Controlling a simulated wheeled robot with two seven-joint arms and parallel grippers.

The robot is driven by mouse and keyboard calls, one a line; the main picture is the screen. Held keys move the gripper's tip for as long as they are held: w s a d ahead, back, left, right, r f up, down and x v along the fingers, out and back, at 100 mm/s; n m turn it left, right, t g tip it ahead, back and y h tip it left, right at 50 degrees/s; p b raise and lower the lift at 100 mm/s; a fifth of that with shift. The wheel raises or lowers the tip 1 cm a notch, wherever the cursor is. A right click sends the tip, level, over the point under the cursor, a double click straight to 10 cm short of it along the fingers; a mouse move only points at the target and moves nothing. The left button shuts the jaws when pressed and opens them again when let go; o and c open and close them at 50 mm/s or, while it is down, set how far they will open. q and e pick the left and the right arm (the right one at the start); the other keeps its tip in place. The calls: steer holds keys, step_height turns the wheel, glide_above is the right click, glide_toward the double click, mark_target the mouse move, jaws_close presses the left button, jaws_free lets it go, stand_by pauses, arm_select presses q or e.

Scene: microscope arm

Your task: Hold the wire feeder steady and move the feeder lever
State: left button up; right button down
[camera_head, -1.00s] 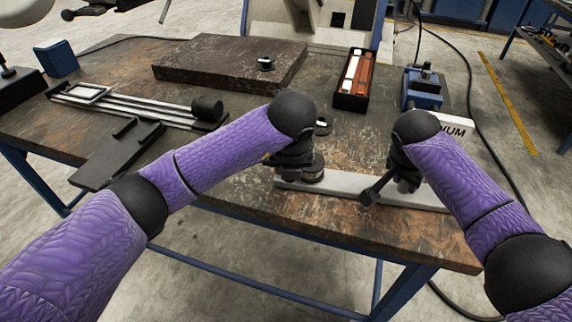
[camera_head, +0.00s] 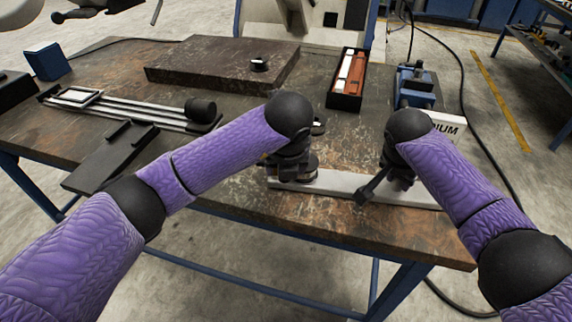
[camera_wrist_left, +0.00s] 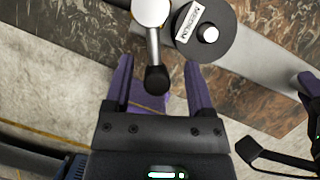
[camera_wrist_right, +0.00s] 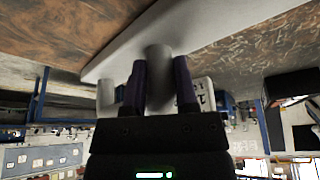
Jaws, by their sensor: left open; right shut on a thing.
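The wire feeder shows in the head view as a light grey bar (camera_head: 325,184) along the table's front edge. In the left wrist view it has a dark round disc (camera_wrist_left: 218,28) with a MEDIUM label, and a silver lever with a black knob (camera_wrist_left: 157,80). My left gripper (camera_wrist_left: 160,78) is open, with the knob between its fingers; contact cannot be told. My right gripper (camera_wrist_right: 160,78) is shut on a grey upright post (camera_wrist_right: 159,62) by the bar. In the head view my right gripper (camera_head: 398,172) is over the bar's right part, its fingertips mostly hidden.
A dark slab (camera_head: 215,72) lies at the back of the worktable. A rail device (camera_head: 130,108) lies left.

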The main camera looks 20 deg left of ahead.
arm_select(q)
steer(key=v, duration=1.2)
steer(key=shift+w, duration=0.1)
arm_select(e)
steer(key=shift+c, duration=1.5)
jaws_free()
